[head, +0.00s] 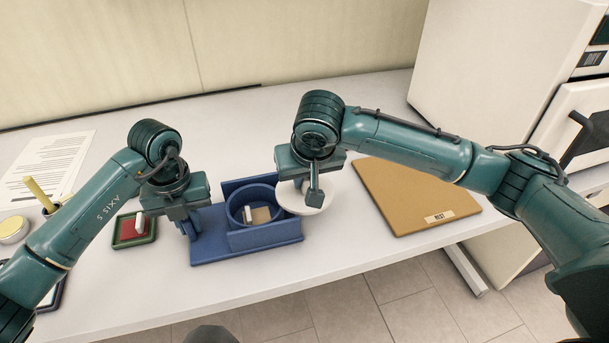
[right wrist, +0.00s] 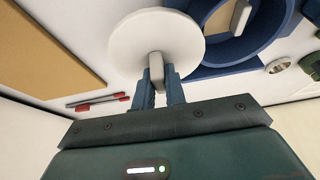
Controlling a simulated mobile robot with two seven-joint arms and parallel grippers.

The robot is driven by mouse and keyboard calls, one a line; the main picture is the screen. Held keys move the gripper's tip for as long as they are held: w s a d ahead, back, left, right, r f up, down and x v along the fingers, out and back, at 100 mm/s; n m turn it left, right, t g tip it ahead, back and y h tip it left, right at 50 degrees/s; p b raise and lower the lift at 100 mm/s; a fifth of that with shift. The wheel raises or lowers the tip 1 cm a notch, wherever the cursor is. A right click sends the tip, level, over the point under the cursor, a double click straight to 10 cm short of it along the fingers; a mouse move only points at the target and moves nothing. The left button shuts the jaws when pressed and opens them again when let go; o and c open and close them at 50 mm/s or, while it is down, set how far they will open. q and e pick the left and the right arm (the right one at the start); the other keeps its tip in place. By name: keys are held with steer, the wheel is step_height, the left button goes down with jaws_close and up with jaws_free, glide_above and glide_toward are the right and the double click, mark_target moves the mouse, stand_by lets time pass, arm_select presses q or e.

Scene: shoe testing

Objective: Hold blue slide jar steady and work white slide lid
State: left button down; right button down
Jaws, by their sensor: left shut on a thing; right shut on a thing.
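The blue slide jar (head: 268,236) stands on the table, with a round open mouth and a flat base reaching left. A pale piece and a tan piece show inside it. My left gripper (head: 190,228) is shut on the jar at its left end; the exact contact is partly hidden. The white slide lid (head: 293,204) is a round disc off the jar, just to its right. My right gripper (head: 310,187) is shut on the lid's knob. In the right wrist view the fingers (right wrist: 159,85) pinch the knob, and the lid (right wrist: 133,42) is beside the jar (right wrist: 215,66).
A tan board (head: 415,195) lies to the right, before a white machine (head: 470,60). A small green tray with a red pad (head: 127,230) sits left of the jar. Paper (head: 50,160) and a yellow-topped pot (head: 14,230) are far left. Red-tipped sticks (right wrist: 98,102) lie near the board.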

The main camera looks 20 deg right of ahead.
arm_select(q)
steer(key=shift+d, duration=0.1)
arm_select(e)
steer(key=a, duration=1)
steer(key=shift+a, duration=0.3)
steer(key=c, duration=1.6)
jaws_free()
steer(key=shift+o, duration=0.8)
steer(key=shift+r, duration=0.1)
steer(key=v, duration=1.1)
steer(key=shift+s+r, duration=0.2)
steer(key=shift+r, duration=0.15)
arm_select(q)
steer(key=c, duration=1.3)
jaws_free()
